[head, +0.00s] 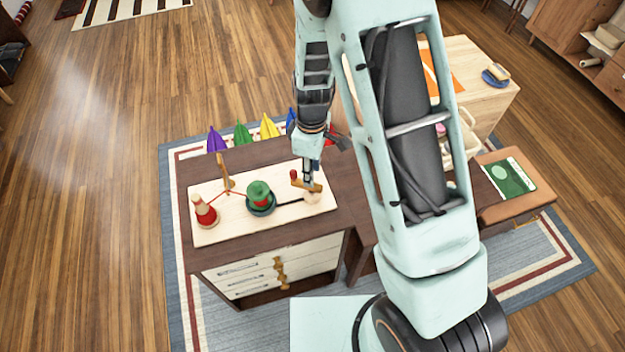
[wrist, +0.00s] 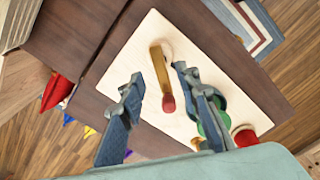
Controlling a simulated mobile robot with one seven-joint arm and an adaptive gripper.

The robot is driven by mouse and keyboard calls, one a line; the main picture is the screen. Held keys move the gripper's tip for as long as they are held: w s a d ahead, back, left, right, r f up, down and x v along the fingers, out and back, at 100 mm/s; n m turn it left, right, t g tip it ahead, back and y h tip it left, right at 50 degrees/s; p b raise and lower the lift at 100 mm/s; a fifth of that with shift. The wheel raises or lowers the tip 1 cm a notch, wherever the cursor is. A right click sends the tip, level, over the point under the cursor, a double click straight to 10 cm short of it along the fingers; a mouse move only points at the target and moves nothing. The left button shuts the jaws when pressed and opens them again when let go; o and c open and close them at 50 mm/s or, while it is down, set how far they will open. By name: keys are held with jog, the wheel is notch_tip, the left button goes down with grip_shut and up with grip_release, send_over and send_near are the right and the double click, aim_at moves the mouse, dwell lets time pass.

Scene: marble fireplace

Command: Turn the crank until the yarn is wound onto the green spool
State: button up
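A pale board (head: 225,230) on the dark wooden desk carries the yarn winder. A red yarn spool (head: 206,212) stands at its left end. Red yarn runs past a wooden post (head: 224,170) to the green spool (head: 259,189), which shows a red band around its middle. The wooden crank (head: 314,186) is at the board's right end, with a red knob (wrist: 168,103) on its arm. My gripper (wrist: 158,72) is open above the board. In the wrist view, the crank arm shows between its fingers; contact cannot be told. The right finger partly hides the green spool (wrist: 212,125).
Drawers (head: 270,268) are at the desk's front. A seat with a green book (head: 510,177) is at right. Open floor lies left.

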jog(key=shift+f, duration=2.7)
grip_shut()
